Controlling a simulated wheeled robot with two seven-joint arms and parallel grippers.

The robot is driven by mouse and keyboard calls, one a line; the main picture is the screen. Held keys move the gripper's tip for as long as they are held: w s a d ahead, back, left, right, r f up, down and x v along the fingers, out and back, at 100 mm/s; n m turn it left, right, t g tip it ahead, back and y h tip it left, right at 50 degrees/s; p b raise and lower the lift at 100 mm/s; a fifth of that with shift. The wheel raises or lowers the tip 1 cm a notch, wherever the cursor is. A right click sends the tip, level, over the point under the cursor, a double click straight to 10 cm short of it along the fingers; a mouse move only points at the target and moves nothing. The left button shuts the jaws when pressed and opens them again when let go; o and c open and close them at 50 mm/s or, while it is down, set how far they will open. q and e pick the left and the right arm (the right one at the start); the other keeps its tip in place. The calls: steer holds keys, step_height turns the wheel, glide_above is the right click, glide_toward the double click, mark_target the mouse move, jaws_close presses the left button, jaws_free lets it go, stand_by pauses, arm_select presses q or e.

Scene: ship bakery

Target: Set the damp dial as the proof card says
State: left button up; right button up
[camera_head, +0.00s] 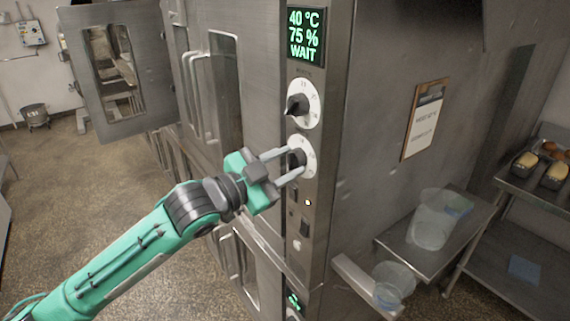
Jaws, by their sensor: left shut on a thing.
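The control panel (311,240) is on the front edge of a steel cabinet. Its display (305,34) reads 40 °C, 75 % and WAIT in green. An upper dial (303,103) has a white face and a dark pointer knob. Below it is a lower dial (308,158), with a white face partly hidden by my gripper. My left gripper (292,164) is shut on the lower dial's dark knob. The proof card (425,120) hangs in a wooden frame on the cabinet's side; its print is too small to read surely. My right gripper is not in view.
A small lit lamp (308,202) and a dark switch (304,228) sit below the dials. A steel shelf (400,245) at right holds a clear container (430,222). A cabinet door (118,70) stands open at left.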

arm_select(q)
steer(key=o, duration=1)
steer(key=b+v, duration=0.4)
steer(key=v, duration=1)
